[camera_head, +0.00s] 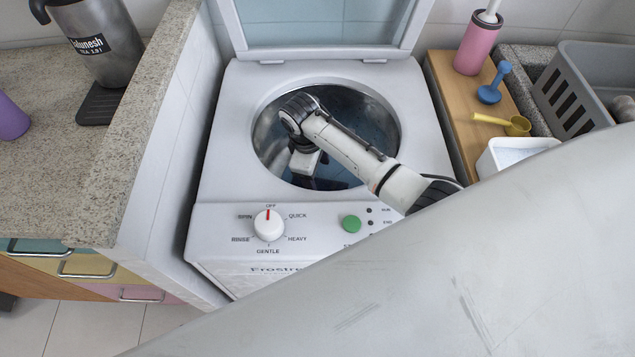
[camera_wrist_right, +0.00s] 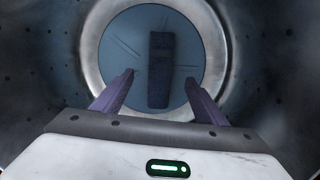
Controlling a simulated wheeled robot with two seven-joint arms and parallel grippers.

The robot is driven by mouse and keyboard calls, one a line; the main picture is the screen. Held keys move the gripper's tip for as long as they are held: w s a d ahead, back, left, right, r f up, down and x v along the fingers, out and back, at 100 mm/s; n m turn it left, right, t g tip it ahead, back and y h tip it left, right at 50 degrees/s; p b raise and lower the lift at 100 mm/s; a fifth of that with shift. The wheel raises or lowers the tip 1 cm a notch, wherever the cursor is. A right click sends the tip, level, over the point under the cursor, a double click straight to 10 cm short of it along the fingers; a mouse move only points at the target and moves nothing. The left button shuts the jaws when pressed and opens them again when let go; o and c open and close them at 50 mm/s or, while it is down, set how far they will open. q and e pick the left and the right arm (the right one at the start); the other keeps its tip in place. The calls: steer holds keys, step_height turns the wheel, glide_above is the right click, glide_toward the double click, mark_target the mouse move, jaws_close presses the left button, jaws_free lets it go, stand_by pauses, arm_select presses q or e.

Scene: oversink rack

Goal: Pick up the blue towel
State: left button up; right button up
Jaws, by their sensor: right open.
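The blue towel (camera_wrist_right: 160,50) shows in the right wrist view as a dark blue, narrow folded strip. It lies at the bottom of the washer drum, on the round blue-grey floor. My right gripper (camera_wrist_right: 159,78) is open, with one finger on each side of the towel's line of view. It looks empty and apart from the towel, though the exact gap is hard to judge. In the head view, my right arm reaches through the round opening of the washer (camera_head: 228,165), and its gripper hand is inside the drum; the fingertips are hard to make out there. My left gripper is not in view.
The metal drum wall (camera_wrist_right: 40,60) surrounds the gripper closely. The washer's lid (camera_head: 320,22) stands open behind. A granite counter (camera_head: 150,110) is at left. A wooden board (camera_head: 450,85) at right holds a pink brush holder (camera_head: 476,45), a blue tool (camera_head: 490,93) and a yellow scoop (camera_head: 517,126).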

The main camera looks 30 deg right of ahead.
mark_target(319, 182)
steer(key=f, duration=0.2)
steer(key=f+b, duration=0.1)
steer(key=f, duration=0.2)
steer(key=shift+w+d+f, duration=0.25)
steer(key=shift+w+f, duration=0.1)
steer(key=shift+f, duration=0.05)
steer(key=c, duration=1.2)
